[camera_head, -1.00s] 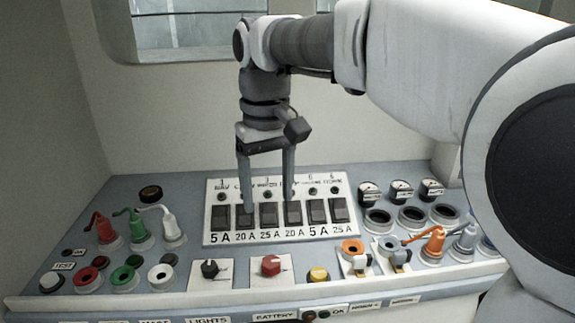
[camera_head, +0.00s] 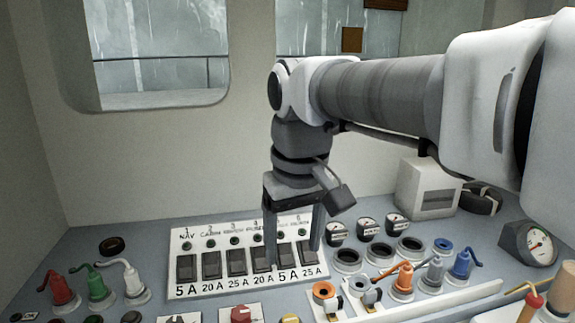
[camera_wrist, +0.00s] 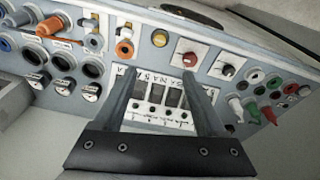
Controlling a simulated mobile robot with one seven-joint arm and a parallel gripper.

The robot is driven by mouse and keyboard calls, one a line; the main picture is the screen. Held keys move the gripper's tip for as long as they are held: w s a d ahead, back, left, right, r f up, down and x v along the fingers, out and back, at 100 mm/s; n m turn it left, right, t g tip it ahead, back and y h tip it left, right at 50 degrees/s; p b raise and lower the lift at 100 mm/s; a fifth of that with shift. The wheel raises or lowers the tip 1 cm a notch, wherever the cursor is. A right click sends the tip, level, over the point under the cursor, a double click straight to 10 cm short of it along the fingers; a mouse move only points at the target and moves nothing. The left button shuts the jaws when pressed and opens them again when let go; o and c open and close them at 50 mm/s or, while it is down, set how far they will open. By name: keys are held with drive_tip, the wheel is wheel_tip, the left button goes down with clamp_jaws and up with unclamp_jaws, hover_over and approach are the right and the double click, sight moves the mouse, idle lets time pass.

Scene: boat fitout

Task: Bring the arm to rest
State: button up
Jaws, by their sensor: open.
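My gripper (camera_head: 292,250) points down in front of the white breaker panel (camera_head: 186,291), over its right half. Its two dark fingers stand apart with nothing seen between them. In the wrist view the open fingers (camera_wrist: 166,98) frame part of the breaker panel (camera_wrist: 150,126) and its dark switches. I cannot tell whether a fingertip touches the panel. One finger partly hides the switches at the right of the row.
Red, green and white capped plugs (camera_head: 97,287) stand at the left. Round sockets (camera_head: 378,253) and orange, grey and blue connectors (camera_head: 402,281) lie right of the panel. A white box (camera_head: 428,188) and a gauge (camera_head: 535,244) stand farther right. Windows (camera_head: 160,55) are behind.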

drive_tip(key=s+d+f+m+t, duration=0.3)
drive_tip(key=s+d+f, duration=0.5)
drive_tip(key=d, duration=0.5)
drive_tip(key=s+m, duration=0.1)
drive_tip(key=s, duration=0.1)
drive_tip(key=shift+s+d+f+m+t, duration=0.15)
drive_tip(key=shift+s+d+m+t, duration=0.15)
drive_tip(key=shift+s+m, duration=0.1)
idle(0.6)
